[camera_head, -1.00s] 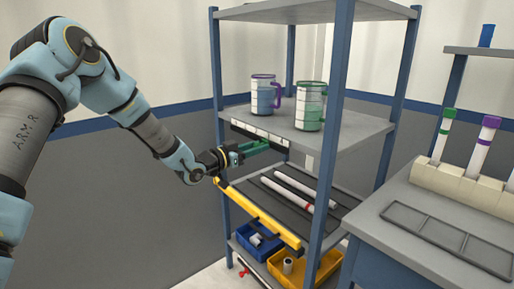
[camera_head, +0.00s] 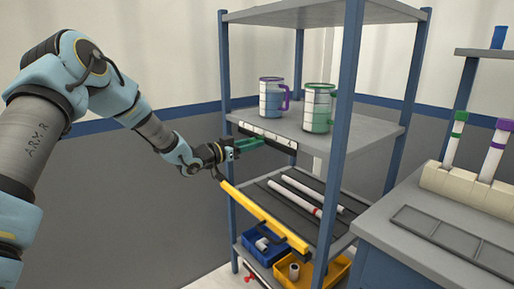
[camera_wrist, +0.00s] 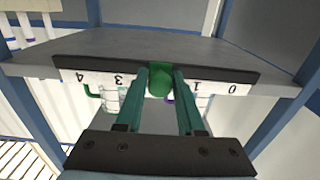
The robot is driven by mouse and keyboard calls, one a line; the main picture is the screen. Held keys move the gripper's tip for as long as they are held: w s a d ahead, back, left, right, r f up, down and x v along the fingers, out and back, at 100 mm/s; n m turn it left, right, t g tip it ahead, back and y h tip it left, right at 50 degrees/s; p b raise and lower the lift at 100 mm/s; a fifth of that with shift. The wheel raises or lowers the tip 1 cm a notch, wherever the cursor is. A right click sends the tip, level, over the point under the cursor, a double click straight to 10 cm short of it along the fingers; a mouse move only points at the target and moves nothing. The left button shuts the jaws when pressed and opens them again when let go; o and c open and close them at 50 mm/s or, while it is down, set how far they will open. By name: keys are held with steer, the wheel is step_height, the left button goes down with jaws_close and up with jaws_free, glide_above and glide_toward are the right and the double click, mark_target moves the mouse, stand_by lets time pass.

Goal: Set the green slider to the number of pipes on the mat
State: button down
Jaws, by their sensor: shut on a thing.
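The dark rail (camera_head: 292,148) with a white number strip runs along the front edge of the middle shelf. In the wrist view, which is upside down, the strip (camera_wrist: 215,84) shows 4, 3, 1 and 0. The green slider (camera_wrist: 160,82) sits between 3 and 1 and covers the mark there. My gripper (camera_wrist: 160,78) is shut on the slider, one green finger on each side; it also shows in the head view (camera_head: 250,145). Two white pipes (camera_head: 312,186) (camera_head: 302,196) lie on the dark mat (camera_head: 283,203) below; the nearer has a red band.
A purple-handled mug (camera_head: 271,98) and a green-handled mug (camera_head: 316,108) stand on the shelf above the rail. A yellow bar (camera_head: 262,215) fronts the mat's shelf. Blue (camera_head: 262,245) and yellow (camera_head: 330,272) bins sit below. Blue shelf posts (camera_head: 345,130) stand close by.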

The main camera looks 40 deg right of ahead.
steer(key=c, duration=0.6)
jaws_free()
steer(key=shift+a, duration=0.1)
steer(key=a, duration=0.3)
steer(key=a+b, duration=0.1)
steer(key=a, duration=0.3)
steer(key=a+b, duration=0.1)
steer(key=a, duration=0.2)
steer(key=shift+w+a, duration=0.3)
steer(key=shift+a, duration=0.05)
steer(key=shift+w, duration=0.1)
